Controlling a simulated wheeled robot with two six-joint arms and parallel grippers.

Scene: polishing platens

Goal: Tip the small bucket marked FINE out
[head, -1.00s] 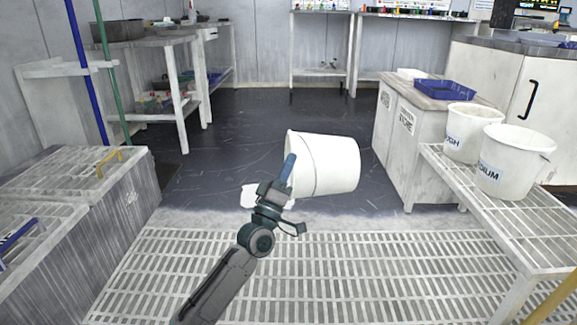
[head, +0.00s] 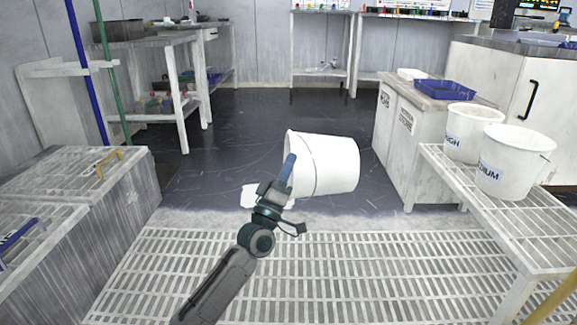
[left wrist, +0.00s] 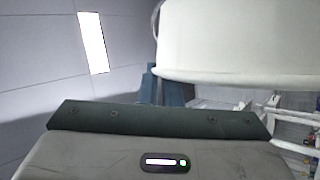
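A white bucket (head: 325,165) lies tipped on its side in the air, its wide end toward the left, above the dark floor. No label shows on the side facing me, so I cannot read FINE on it. My left gripper (head: 287,172) is at its wide end, its blue fingers close together and apparently shut on the rim. In the left wrist view the bucket (left wrist: 240,40) fills the upper right, against the blue fingers (left wrist: 165,90). Its inside is hidden. A white patch (head: 258,196) shows below the gripper. My right gripper is out of view.
Two upright white buckets, one labelled with letters ending GH (head: 462,140) and one ending DIUM (head: 505,175), stand on a slatted bench (head: 500,230) at the right. A floor grating (head: 330,280) lies in front. Slatted-top boxes (head: 60,180) stand at the left.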

